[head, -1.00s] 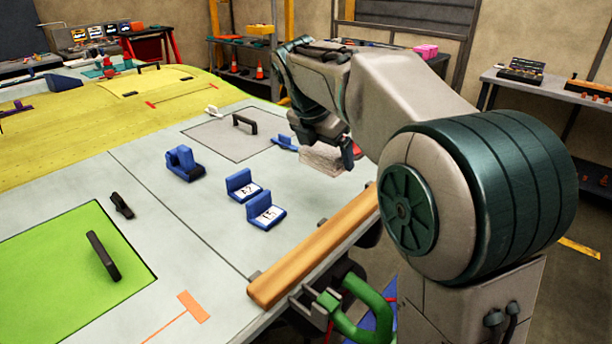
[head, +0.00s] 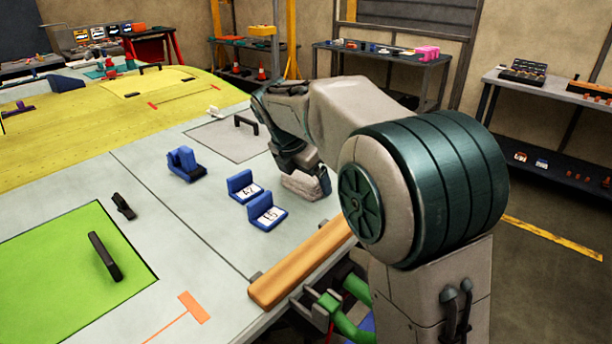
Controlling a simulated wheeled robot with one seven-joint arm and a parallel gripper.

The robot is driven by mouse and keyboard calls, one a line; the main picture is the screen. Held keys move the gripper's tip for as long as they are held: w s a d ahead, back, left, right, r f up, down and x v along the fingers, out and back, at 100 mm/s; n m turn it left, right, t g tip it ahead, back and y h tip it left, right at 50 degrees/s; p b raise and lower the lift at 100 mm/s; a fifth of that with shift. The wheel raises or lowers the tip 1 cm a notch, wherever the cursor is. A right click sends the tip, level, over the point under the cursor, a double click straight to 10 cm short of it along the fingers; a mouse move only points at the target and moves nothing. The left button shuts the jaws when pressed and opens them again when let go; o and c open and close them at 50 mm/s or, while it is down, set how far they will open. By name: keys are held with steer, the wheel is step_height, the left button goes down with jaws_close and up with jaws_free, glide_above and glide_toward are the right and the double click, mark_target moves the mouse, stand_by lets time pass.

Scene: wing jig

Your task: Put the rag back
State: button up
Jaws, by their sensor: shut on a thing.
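I cannot tell whether the rag touches the panel. My arm hides part of the panel behind it, and the fingertips are mostly hidden.
Two blue angle blocks with labels (head: 265,212) stand just left of the rag. A blue clamp-like tool (head: 185,164) lies further left. A wooden bar (head: 300,262) lines the front edge. A black handle (head: 246,124) rises from the panel behind. Shelves stand along the back wall.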

steer(key=o, duration=0.7)
steer(key=shift+f, duration=0.15)
steer(key=p+v, duration=0.1)
steer(key=v, duration=1.1)
steer(key=shift+r, duration=0.2)
